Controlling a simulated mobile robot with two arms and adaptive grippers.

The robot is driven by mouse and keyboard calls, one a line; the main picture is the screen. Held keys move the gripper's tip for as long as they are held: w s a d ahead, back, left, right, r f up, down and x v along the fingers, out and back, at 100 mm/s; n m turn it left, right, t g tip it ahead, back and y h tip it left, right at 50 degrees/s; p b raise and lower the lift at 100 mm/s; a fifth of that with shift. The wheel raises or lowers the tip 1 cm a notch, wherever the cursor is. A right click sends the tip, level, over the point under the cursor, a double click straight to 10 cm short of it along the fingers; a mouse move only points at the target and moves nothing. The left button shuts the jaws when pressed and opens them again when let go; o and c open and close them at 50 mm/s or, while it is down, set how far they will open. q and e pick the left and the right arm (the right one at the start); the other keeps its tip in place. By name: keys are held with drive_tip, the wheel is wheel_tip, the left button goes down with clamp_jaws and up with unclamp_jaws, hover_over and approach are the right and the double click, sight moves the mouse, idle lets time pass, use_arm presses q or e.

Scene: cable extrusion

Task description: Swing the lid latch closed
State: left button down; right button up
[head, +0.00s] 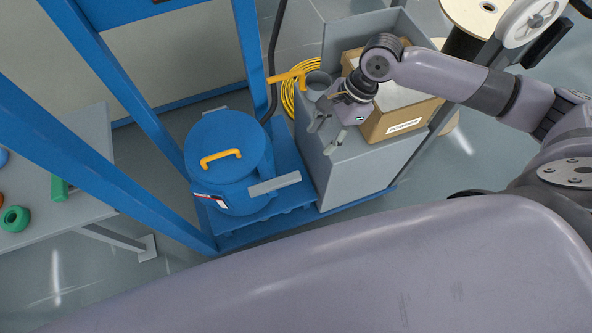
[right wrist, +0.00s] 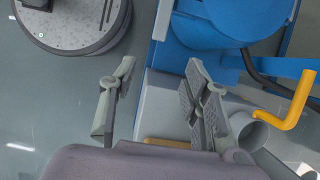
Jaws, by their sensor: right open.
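A blue drum (head: 238,190) with a round blue lid (head: 225,140) stands at the centre left of the head view. A flat grey bar (head: 275,184), seemingly the lid latch, sticks out to the right at the lid's front edge, not flat against the drum. My right gripper (head: 323,137) is open and empty, to the right of and beyond the bar, clear of it. In the right wrist view its two fingers (right wrist: 160,80) are spread with nothing between them. Blue drum parts (right wrist: 205,25) show at the top there. My left gripper is not in view.
A grey cabinet (head: 350,178) stands right of the drum, carrying a cardboard box (head: 400,118) and a grey cup-like cylinder with an orange lever (head: 288,77). Blue frame posts (head: 125,95) rise at the left. A grey table (head: 85,140) stands far left.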

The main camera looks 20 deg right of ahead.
sight(296, 175)
drive_tip(key=b+x, duration=0.1)
drive_tip(key=x, duration=1.5)
drive_tip(key=shift+a+f+b, duration=0.1)
drive_tip(key=shift+b, duration=0.3)
drive_tip(key=shift+a+f, duration=0.2)
drive_tip(key=shift+f, duration=0.3)
drive_tip(key=shift+c, duration=0.4)
clamp_jaws()
